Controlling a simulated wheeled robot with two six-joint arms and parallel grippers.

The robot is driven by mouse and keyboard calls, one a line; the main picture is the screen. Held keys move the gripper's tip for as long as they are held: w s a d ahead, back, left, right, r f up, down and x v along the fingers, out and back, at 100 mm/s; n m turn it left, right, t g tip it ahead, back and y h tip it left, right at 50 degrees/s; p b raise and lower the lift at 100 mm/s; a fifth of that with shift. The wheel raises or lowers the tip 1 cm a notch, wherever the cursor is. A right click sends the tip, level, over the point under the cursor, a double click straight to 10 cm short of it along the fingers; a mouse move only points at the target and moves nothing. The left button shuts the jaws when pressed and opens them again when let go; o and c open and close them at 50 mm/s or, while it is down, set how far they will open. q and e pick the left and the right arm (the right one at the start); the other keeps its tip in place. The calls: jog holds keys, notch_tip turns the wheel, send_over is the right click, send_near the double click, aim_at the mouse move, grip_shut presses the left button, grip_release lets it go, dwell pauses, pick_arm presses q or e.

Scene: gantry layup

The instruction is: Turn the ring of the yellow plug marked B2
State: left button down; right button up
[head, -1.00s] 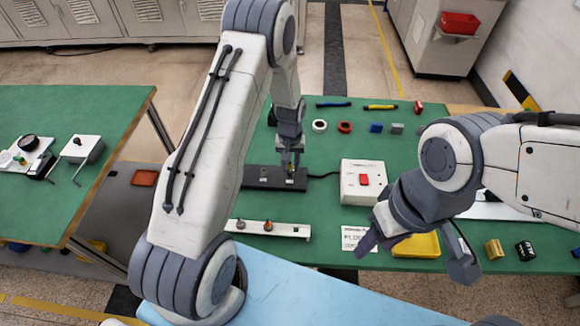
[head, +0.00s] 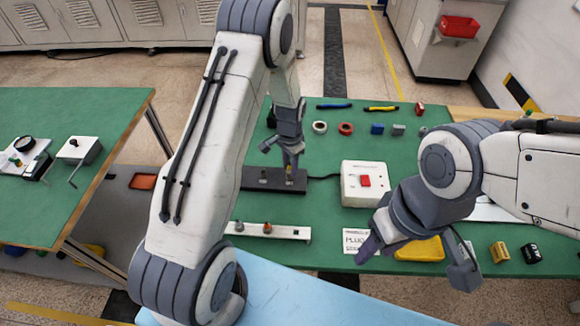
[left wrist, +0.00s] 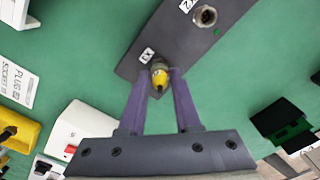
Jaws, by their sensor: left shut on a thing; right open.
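A dark block (head: 258,178) lies on the green table. In the left wrist view the block (left wrist: 185,35) has a small tag by each of two sockets; the far socket (left wrist: 205,16) is empty. The yellow plug (left wrist: 160,78) stands at the near socket. I cannot read a B2 mark on it. My left gripper (left wrist: 161,72) is shut on the yellow plug, one purple finger on each side. My right gripper (head: 415,262) is open and empty near the table's front edge.
A white box with a red switch (head: 350,190) stands right of the block, joined by a black cable. A white rack (head: 288,231) holds plugs in front. A yellow tray (head: 420,250) lies by my right gripper. Tape rolls and small blocks lie behind.

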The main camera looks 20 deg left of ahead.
pick_arm(q)
jog(key=shift+m, duration=0.4)
jog(key=c, duration=0.6)
grip_release()
jog(key=shift+r, duration=0.1)
jog(key=shift+r, duration=0.4)
notch_tip(320, 180, up, 9)
jog(key=shift+f+b, duration=0.2)
jog(key=shift+b, duration=0.75)
jog(key=shift+r, duration=0.45)
